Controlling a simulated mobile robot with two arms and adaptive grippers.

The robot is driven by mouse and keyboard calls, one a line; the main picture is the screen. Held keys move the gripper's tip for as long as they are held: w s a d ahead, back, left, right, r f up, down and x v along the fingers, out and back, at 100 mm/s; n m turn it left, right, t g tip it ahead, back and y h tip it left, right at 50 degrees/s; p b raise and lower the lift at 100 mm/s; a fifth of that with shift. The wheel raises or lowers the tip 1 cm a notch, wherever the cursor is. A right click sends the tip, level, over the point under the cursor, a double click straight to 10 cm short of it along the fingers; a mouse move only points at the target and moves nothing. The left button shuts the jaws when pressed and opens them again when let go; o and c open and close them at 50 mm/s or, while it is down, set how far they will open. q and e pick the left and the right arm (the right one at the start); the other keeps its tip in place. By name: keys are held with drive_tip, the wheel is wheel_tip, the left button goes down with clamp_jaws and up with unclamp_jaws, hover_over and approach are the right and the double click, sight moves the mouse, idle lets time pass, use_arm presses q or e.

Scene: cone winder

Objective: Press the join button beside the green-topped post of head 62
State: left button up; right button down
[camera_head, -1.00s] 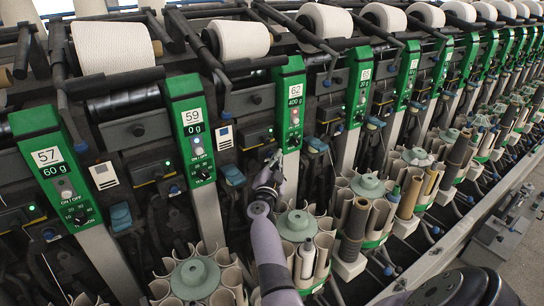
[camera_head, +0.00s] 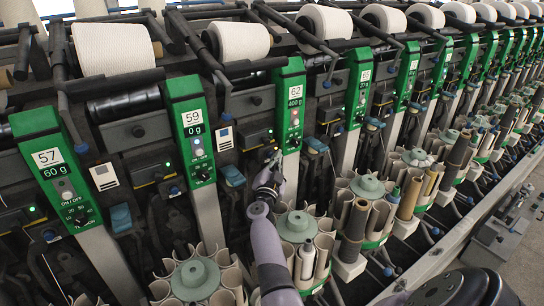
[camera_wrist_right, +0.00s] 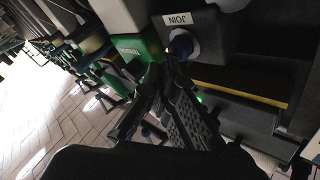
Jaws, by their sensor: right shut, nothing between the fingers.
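The post of head 62 (camera_head: 291,105) has a green top with a 62 label and a 400 g display. My right gripper (camera_head: 274,157) is just left of and below that green top in the head view. In the right wrist view, a round button with a dark collar (camera_wrist_right: 184,46) sits under a JOIN label (camera_wrist_right: 178,19). The shut, empty fingers (camera_wrist_right: 165,66) are right by the button. They partly cover its lower edge, and I cannot tell whether they touch it. In the head view the button is not clearly visible. My left gripper is out of view.
Head 59's green post (camera_head: 192,125) stands to the left and another green post (camera_head: 360,90) to the right. Bobbin holders (camera_head: 297,225) stand below around my right arm. A yellow-edged dark housing (camera_wrist_right: 240,92) lies beside the button. The aisle floor is clear at right.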

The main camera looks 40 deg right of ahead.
drive_tip(key=shift+s+a+p, duration=0.1)
drive_tip(key=shift+s+p, duration=0.3)
drive_tip(key=shift+s, duration=0.25)
drive_tip(key=shift+s, duration=0.1)
drive_tip(key=s+p, duration=0.2)
drive_tip(key=s, duration=0.1)
drive_tip(key=s+p, duration=0.1)
drive_tip(key=shift+s+a, duration=0.3)
drive_tip(key=shift+s, duration=0.1)
idle(0.5)
